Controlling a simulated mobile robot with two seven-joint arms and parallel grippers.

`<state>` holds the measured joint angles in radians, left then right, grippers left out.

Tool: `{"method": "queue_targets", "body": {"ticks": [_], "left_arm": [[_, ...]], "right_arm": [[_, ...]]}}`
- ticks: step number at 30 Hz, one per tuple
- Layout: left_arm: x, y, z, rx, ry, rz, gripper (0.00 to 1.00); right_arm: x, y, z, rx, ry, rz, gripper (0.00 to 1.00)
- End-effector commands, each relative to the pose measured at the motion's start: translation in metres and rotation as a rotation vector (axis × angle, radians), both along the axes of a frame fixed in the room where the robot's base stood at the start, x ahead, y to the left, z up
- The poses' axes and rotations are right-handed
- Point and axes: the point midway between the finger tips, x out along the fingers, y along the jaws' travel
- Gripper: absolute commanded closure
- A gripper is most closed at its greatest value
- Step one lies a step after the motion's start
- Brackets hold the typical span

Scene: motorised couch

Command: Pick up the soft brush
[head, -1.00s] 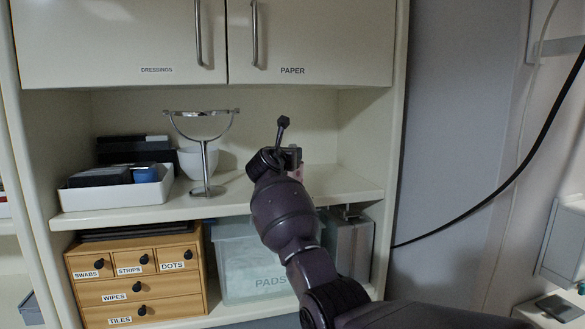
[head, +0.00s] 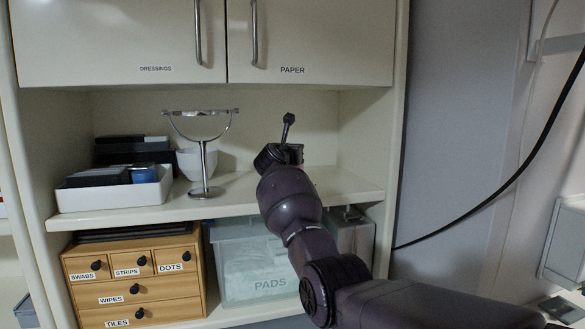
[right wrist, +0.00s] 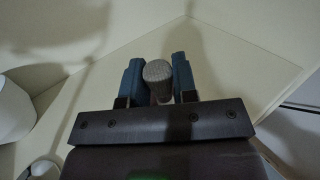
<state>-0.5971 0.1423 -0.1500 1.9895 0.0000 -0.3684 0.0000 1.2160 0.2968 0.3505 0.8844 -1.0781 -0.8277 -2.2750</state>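In the right wrist view the two blue fingers of my right gripper (right wrist: 159,78) stand on either side of a grey, rounded, finely textured thing (right wrist: 158,72). It may be the end of the soft brush; the rest of it is hidden. It nearly fills the gap, but I cannot tell whether the fingers press on it. My left gripper is in neither view.
On the shelf (head: 240,190) stand a round mirror on a stand (head: 204,165), a white bowl (head: 187,163) and a white tray (head: 112,196) of dark boxes. Below are a wooden drawer box (head: 135,275) and a clear PADS bin (head: 240,260). Cupboard doors (head: 310,40) hang above.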

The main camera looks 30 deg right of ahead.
Motion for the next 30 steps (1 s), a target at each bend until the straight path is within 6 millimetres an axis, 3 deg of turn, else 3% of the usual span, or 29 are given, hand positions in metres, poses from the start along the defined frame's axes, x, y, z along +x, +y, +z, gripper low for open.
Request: {"method": "queue_targets", "body": {"ticks": [6, 14, 23, 30], "left_arm": [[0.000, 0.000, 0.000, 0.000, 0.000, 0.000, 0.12], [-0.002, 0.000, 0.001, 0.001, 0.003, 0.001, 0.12], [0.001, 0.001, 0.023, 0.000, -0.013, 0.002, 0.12], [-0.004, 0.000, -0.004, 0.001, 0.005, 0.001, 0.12]], "right_arm": [[0.000, 0.000, 0.000, 0.000, 0.000, 0.000, 1.00], [0.000, 0.000, 0.002, 0.000, 0.000, 0.000, 1.00], [-0.001, -0.001, 0.023, -0.002, -0.002, -0.001, 1.00], [-0.010, 0.010, 0.004, -0.124, -0.105, -0.002, 1.00]]}}
